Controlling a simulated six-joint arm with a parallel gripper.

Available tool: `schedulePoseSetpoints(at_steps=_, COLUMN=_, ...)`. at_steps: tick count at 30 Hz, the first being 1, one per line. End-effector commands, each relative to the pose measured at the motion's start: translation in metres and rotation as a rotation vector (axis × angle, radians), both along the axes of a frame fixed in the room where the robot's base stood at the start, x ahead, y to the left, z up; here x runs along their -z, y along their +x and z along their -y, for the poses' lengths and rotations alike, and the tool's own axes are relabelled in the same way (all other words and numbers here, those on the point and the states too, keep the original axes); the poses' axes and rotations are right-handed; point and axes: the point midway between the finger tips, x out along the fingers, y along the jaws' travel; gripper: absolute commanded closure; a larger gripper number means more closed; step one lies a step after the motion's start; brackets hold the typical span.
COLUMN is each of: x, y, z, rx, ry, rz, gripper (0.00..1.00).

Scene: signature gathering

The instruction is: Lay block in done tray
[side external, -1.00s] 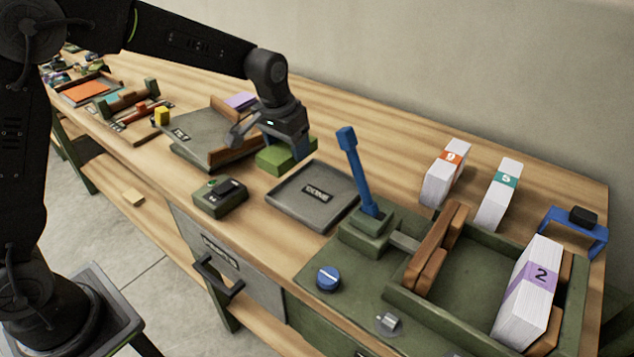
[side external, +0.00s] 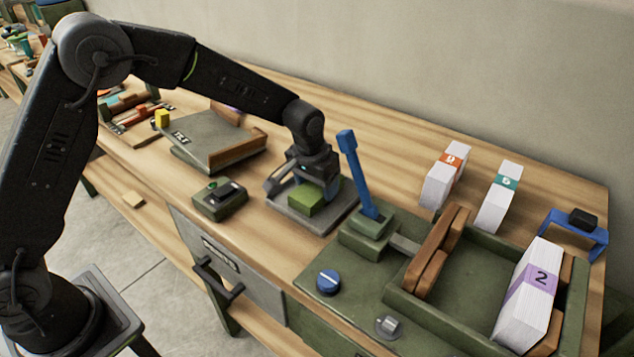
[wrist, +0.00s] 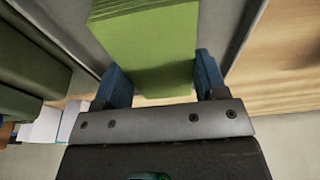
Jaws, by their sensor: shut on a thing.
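The green block (side external: 306,199) is in my gripper (side external: 309,190), over the grey done tray (side external: 287,219) in the side view. In the wrist view the green block (wrist: 146,45) sits between the two blue fingers of my gripper (wrist: 160,80), which are shut on it. The block looks low, inside the tray's outline. I cannot tell whether its underside touches the tray floor. The tray's label is hidden behind the block and gripper. The tray's grey surface (wrist: 222,25) also shows beside the block in the wrist view.
A blue lever (side external: 357,170) on a green press (side external: 375,240) stands just right of the tray. A small green box (side external: 219,199) is to the left, and another grey tray (side external: 205,143) lies behind it. Banded paper stacks (side external: 445,178) stand at the right.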

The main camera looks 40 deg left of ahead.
Motion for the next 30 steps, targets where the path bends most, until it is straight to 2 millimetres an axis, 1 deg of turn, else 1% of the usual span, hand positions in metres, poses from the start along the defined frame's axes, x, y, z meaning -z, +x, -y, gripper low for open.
schedulePoseSetpoints(at_steps=5, x=0.003, y=0.0, z=0.0, rx=0.0, ry=0.0, rz=0.001, gripper=0.61)
schedulePoseSetpoints(at_steps=6, x=0.003, y=0.0, z=0.0, rx=0.0, ry=0.0, rz=0.001, gripper=0.31)
schedulePoseSetpoints(at_steps=13, x=0.003, y=0.0, z=0.0, rx=0.0, ry=0.0, rz=0.0, gripper=0.09)
schedulePoseSetpoints(at_steps=20, x=0.002, y=0.0, z=0.0, rx=0.0, ry=0.0, rz=0.0, gripper=0.09)
schedulePoseSetpoints(at_steps=23, x=-0.003, y=0.0, z=0.0, rx=0.0, ry=0.0, rz=0.001, gripper=0.09)
schedulePoseSetpoints(at_steps=26, x=-0.017, y=-0.002, z=0.0, rx=0.0, ry=-0.001, rz=0.004, gripper=0.09)
schedulePoseSetpoints(at_steps=30, x=-0.045, y=-0.008, z=0.0, rx=0.0, ry=-0.001, rz=0.006, gripper=0.09)
